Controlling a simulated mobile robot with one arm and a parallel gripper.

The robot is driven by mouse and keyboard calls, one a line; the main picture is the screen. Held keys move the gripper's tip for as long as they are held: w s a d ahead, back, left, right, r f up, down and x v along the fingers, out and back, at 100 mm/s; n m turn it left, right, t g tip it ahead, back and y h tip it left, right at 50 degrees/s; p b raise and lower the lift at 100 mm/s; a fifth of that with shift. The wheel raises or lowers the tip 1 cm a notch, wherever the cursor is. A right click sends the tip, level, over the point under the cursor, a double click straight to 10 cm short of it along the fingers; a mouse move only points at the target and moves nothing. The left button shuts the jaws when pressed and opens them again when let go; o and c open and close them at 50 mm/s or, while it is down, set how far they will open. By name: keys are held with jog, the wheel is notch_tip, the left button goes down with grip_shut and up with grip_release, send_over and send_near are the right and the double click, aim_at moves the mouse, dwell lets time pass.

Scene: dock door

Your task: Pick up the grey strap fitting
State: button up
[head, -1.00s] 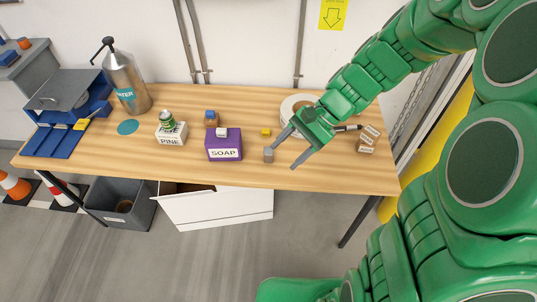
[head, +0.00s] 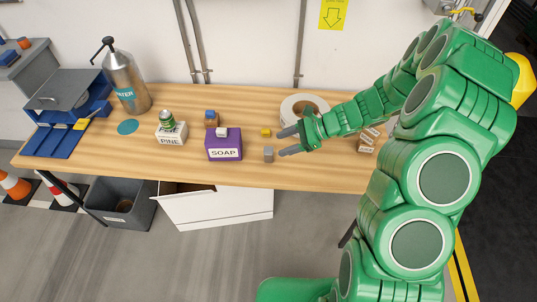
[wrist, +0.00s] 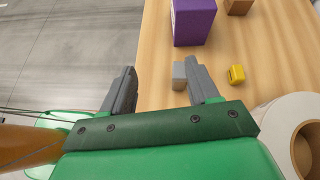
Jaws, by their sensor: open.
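The grey strap fitting (head: 268,154) is a small grey block standing on the wooden table near its front edge, right of the purple SOAP box. In the wrist view the fitting (wrist: 179,76) shows just left of the right finger, partly hidden by the gripper. My gripper (head: 284,143) is open and empty, its fingers pointing left just right of the fitting. In the wrist view the gripper's two fingers (wrist: 160,75) are wide apart. I cannot tell whether the right finger touches the fitting.
The SOAP box (head: 224,145) stands left of the fitting. A small yellow block (head: 266,132) lies behind it. A white roll (head: 304,105) is behind my gripper. A cardboard block (head: 368,141) is to the right. The PINE box (head: 171,134) stands farther left. The table's front edge is close.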

aim_at(268, 149)
jog(key=f, duration=0.1)
jog(key=w+f+m, duration=0.1)
jog(key=f, duration=0.1)
jog(key=w+d+f+m+t, duration=0.1)
jog(key=f, duration=0.1)
jog(key=shift+w+d, duration=0.1)
jog(key=shift+w, duration=0.15)
jog(key=shift+r+x, duration=0.15)
jog(key=shift+x, duration=1.75)
jog(key=shift+r+x, duration=0.15)
jog(key=shift+x, duration=1.8)
jog(key=shift+w, duration=0.15)
jog(key=shift+c, duration=0.4)
jog(key=c, duration=1)
jog(key=shift+r, duration=0.15)
